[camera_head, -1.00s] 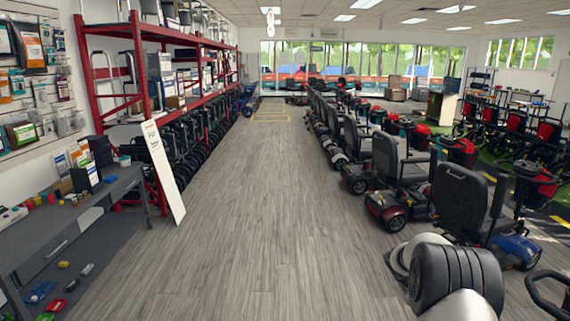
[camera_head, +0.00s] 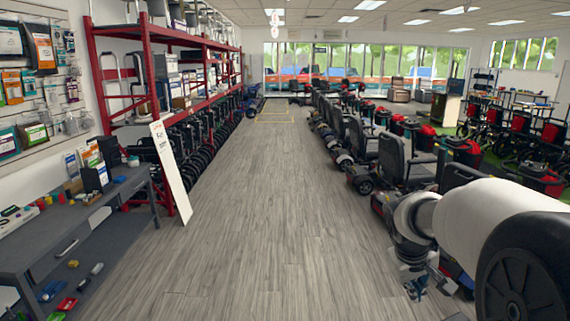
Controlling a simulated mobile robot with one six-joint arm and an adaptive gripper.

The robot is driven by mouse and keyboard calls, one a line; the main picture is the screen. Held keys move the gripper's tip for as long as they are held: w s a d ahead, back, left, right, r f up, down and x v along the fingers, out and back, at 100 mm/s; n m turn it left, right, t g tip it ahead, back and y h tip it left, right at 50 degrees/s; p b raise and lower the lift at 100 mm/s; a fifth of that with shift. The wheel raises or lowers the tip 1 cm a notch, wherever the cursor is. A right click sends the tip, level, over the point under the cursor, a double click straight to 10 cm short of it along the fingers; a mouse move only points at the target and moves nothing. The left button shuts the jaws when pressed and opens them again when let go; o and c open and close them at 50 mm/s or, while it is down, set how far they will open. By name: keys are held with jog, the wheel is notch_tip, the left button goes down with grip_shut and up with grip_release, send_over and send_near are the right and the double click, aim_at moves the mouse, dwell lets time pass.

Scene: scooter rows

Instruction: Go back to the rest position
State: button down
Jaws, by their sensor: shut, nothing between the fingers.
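My gripper (camera_head: 416,289) hangs at the lower right in the head view, small and dark, below the pale end of my arm. Its fingers point down and look closed, with nothing seen between them. My white arm link reaches in from the right edge. My gripper and arm hide parts of the nearest scooters (camera_head: 392,160) in the right-hand row. I cannot tell how far the gripper is from the scooter behind it.
At left stand a grey workbench (camera_head: 75,225) with small items, a red shelf rack (camera_head: 150,70) and a leaning white panel (camera_head: 172,172). Wheelchairs line the rack's base.

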jog(key=s+a+r+m+t+y, duration=0.1)
jog(key=s+a+r, duration=0.25)
jog(key=s, duration=0.45)
jog(key=s+a+r+y, duration=0.1)
jog(key=s+a+r, duration=0.2)
jog(key=s+a, duration=0.3)
jog(key=s+a+f+y, duration=0.1)
jog(key=s+a, duration=0.1)
jog(key=s, duration=0.4)
jog(key=s+a+f, duration=0.1)
jog(key=s+a, duration=0.2)
jog(key=s, duration=0.4)
jog(key=shift+s+f+m+t+y, duration=0.2)
jog(key=shift+f+m+t+y, duration=0.1)
jog(key=shift+f+m+y, duration=0.1)
jog(key=shift+d, duration=0.1)
